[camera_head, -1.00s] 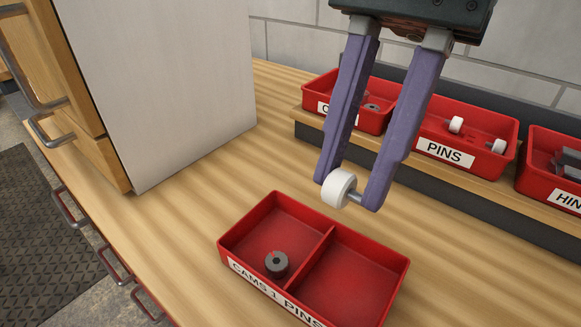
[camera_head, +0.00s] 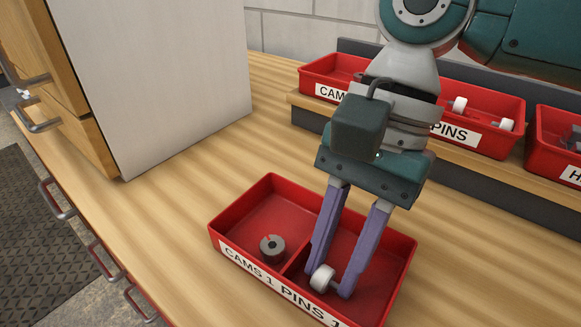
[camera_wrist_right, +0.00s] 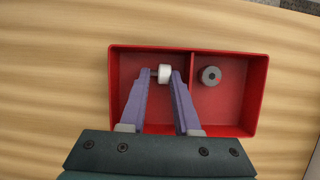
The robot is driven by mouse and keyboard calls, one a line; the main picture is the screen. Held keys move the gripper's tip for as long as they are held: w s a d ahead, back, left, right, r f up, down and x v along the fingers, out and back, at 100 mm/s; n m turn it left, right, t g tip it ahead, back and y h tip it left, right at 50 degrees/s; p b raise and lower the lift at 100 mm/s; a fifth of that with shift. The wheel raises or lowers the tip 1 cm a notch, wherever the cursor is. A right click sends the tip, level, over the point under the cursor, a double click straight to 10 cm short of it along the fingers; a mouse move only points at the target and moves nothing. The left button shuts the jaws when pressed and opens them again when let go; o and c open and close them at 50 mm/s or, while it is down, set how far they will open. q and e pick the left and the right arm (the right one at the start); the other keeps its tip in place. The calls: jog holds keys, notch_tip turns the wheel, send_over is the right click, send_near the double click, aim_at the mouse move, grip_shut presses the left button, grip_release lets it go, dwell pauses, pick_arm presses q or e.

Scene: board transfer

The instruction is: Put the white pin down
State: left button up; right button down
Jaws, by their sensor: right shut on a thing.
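My right gripper (camera_head: 331,286) is shut on the white pin (camera_head: 321,278), with its fingers down inside the pins compartment of the red two-part tray (camera_head: 398,262). The pin has a white head and a short grey shaft between the fingers. It also shows in the right wrist view (camera_wrist_right: 164,74), beside the divider. I cannot tell whether the pin touches the tray floor. A grey cam (camera_head: 272,248) stands in the tray's other compartment, labelled CAMS 1. My left gripper is not in view.
A tall pale cabinet panel (camera_head: 160,80) stands at the left. The wooden counter around the tray is clear.

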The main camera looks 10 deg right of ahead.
jog(key=c, duration=0.9)
grip_release()
jog(key=p+v, duration=0.2)
jog(key=v, duration=1)
jog(key=shift+r, duration=0.1)
